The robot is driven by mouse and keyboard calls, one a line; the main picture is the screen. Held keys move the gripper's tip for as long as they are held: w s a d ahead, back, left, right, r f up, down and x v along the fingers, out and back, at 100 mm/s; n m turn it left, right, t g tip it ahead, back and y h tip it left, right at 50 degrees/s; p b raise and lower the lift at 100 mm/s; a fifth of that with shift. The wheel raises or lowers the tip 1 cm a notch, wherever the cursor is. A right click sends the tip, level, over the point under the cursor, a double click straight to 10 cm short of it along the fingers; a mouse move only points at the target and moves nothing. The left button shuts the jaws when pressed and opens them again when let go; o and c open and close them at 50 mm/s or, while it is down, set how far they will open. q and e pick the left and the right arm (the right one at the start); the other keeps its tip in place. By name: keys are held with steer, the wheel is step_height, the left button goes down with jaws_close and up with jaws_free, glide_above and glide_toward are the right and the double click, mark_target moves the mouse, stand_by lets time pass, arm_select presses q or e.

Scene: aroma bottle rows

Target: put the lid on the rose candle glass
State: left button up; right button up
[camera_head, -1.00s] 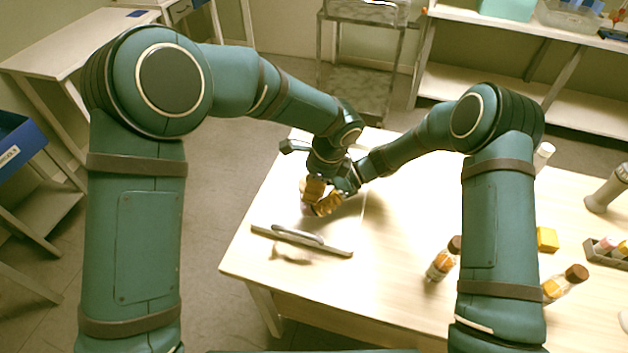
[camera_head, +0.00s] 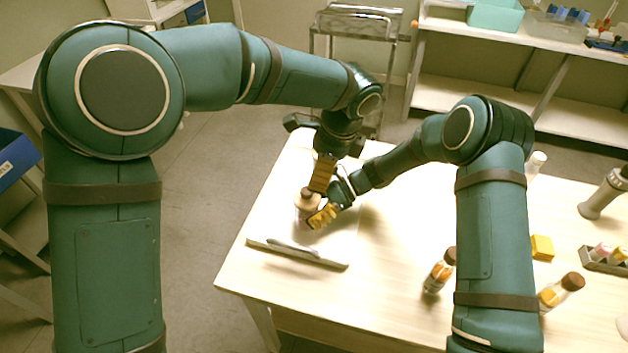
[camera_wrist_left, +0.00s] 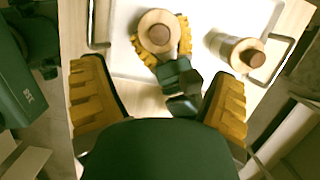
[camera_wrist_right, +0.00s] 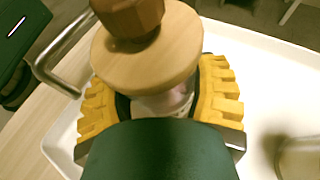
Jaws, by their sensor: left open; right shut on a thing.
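The rose candle glass (camera_wrist_right: 168,102) shows pinkish contents under the lid, between the yellow fingers of my right gripper (camera_wrist_right: 160,98). My right gripper (camera_head: 322,215) is shut on this glass from the side. The lid (camera_wrist_right: 150,55), a pale wooden disc with a dark brown knob, lies over the glass mouth. It also shows in the left wrist view (camera_wrist_left: 150,42); whether it is fully seated is hard to tell. My left gripper (camera_head: 321,176) is open and empty above the lid, its fingers apart in the left wrist view (camera_wrist_left: 158,75).
A second lidded glass (camera_wrist_left: 225,46) stands at the right side of the white tray (camera_wrist_left: 130,66). The tray's metal handle (camera_head: 294,247) is near the table's left front edge. Amber bottles (camera_head: 437,275) and a yellow block (camera_head: 542,247) stand farther right.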

stand_by(0.3)
steer(key=shift+r, duration=0.1)
steer(key=o, duration=1.4)
steer(key=shift+d, duration=0.1)
steer(key=v, duration=1.2)
